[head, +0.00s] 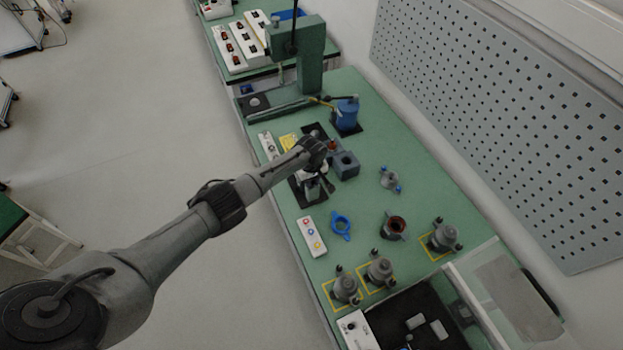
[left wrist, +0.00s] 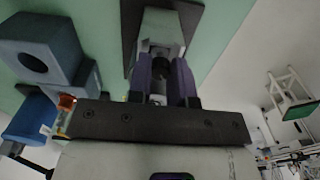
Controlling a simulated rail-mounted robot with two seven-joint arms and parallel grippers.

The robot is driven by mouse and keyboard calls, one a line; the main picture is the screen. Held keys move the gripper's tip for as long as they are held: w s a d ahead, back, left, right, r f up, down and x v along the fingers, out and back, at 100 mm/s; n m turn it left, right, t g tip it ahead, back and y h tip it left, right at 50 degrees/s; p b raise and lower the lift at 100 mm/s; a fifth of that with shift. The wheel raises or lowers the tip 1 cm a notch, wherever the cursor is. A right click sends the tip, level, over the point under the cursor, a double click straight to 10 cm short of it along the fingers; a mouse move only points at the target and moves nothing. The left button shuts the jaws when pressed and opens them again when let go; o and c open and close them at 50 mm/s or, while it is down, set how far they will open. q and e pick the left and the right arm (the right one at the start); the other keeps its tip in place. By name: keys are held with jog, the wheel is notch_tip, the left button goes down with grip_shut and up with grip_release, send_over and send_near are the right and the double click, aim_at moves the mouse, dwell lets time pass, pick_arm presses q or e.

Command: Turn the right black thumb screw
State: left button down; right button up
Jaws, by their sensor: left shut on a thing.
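My left gripper (head: 318,168) comes down onto a small grey fixture (head: 308,193) on a dark base plate near the table's front edge. The left wrist view shows the two purplish fingers of the left gripper (left wrist: 161,78) closed around a dark round part, which looks like the black thumb screw (left wrist: 160,62). The pale grey fixture (left wrist: 158,25) extends beyond the fingertips on its dark plate (left wrist: 190,14). In the head view the hand hides the screw and part of the fixture. My right gripper does not show.
A blue-grey block with a hole (head: 346,165) stands close right of the hand, and a blue cylinder (head: 347,114) behind it. A green press (head: 310,60) stands at the far end. A button box (head: 312,237), blue ring (head: 341,225) and several grey motor parts (head: 380,270) are nearer.

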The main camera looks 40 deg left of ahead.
pick_arm(q)
jog(key=shift+m+p, duration=0.35)
jog(key=shift+m, duration=1.35)
jog(key=c, duration=1)
grip_release()
jog(key=shift+r, duration=0.1)
jog(key=shift+r, duration=0.35)
notch_tip(320, 180, up, 13)
jog(key=shift+f+p, duration=0.1)
jog(key=shift+p, duration=0.85)
